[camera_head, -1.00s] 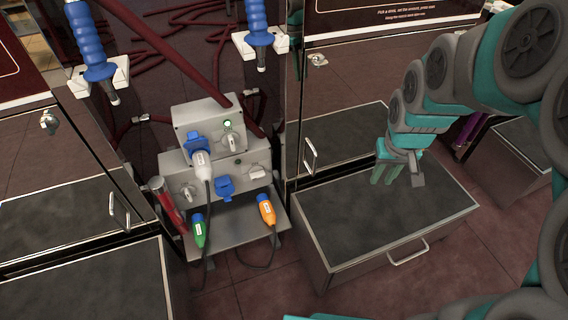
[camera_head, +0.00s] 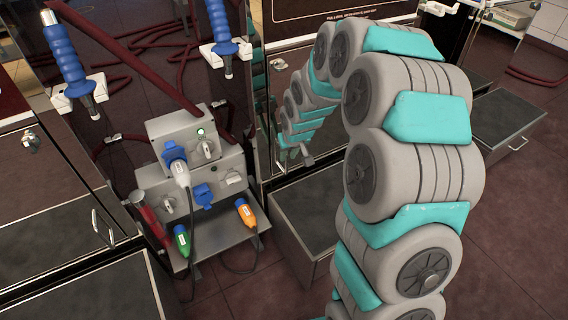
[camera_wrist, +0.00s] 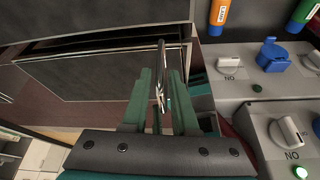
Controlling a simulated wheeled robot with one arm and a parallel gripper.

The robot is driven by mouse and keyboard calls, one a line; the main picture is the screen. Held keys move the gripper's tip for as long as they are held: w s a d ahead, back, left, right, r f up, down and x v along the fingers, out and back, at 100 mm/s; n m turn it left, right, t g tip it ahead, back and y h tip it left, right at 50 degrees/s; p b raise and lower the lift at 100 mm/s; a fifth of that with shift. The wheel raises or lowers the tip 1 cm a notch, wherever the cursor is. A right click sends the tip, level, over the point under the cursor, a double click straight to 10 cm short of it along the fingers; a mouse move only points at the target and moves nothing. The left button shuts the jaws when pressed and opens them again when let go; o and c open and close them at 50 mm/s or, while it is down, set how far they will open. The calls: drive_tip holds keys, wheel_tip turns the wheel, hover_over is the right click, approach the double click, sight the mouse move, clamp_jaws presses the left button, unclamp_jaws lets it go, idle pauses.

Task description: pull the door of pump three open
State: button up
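The pump door on the right (camera_head: 282,88) is a dark reflective panel that stands shut as far as I can see. Number three is not readable here. Its upright metal bar handle (camera_wrist: 161,78) shows between my fingers in the wrist view. My gripper (camera_wrist: 160,88) has two green fingers, one on each side of the bar, with gaps between, so it looks open around the handle. In the head view my gripper (camera_head: 303,156) is at the door's lower left edge, and my arm hides much of the door.
A grey socket box (camera_head: 189,148) with plugs and knobs stands left of the door. Green (camera_head: 182,240) and orange (camera_head: 246,213) connectors rest on its shelf. A low dark-topped step (camera_head: 308,208) sits below the door. A latch (camera_head: 279,64) is above the handle.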

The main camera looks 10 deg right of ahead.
drive_tip(key=shift+x, duration=3.65)
drive_tip(key=shift+c, duration=0.4)
clamp_jaws()
